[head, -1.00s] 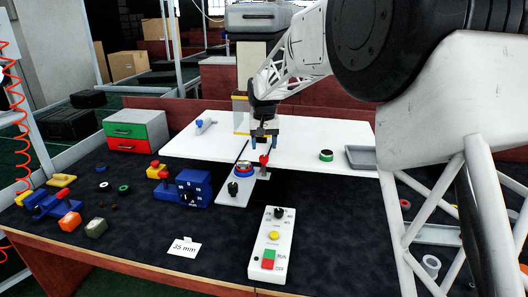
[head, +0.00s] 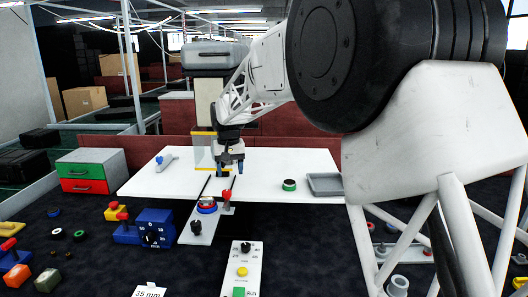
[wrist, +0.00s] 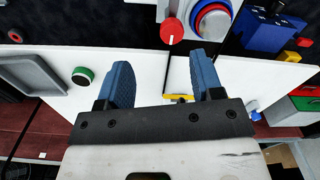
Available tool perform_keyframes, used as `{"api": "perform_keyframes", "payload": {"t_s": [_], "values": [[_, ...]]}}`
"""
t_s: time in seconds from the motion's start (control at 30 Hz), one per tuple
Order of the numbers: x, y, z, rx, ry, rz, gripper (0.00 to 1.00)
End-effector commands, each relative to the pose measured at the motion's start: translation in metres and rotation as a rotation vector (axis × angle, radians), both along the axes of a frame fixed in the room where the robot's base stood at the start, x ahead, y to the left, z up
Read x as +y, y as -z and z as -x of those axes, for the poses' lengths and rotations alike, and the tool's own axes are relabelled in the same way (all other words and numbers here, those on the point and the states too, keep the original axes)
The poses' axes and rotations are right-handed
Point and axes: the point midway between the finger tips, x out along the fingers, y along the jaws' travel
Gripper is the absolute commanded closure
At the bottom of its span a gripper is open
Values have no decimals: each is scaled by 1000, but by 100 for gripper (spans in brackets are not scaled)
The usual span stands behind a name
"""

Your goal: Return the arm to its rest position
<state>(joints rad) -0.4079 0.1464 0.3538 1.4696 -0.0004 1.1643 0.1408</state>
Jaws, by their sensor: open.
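My gripper (head: 230,165) hangs over the white board (head: 300,165), its blue fingers pointing down. In the wrist view its two blue fingers (wrist: 160,90) stand apart with nothing held between them. A red knob (head: 227,194) and a round red-and-blue button (head: 206,206) are just in front of and below the gripper. In the wrist view the red knob (wrist: 171,30) and the button (wrist: 212,20) lie beyond the fingertips, apart from them. A yellow piece (wrist: 178,98) shows between the fingers.
A grey tray (head: 325,184) and a green-topped round piece (head: 289,185) lie on the board at right. A drawer box (head: 84,186) stands at left. A blue box with a dial (head: 155,228) and a white control panel (head: 242,270) are in front.

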Motion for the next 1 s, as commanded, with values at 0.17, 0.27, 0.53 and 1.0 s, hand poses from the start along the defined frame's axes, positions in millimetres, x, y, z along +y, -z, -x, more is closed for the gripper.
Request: {"api": "perform_keyframes", "payload": {"t_s": [0.17, 0.27, 0.53, 1.0], "values": [[-36, -18, 24, -15, 21, -5, 40], [-62, -29, 43, -26, 36, -10, 40], [-128, -51, 102, -56, 76, -17, 40], [-225, -63, 221, -111, 145, -26, 40]]}}
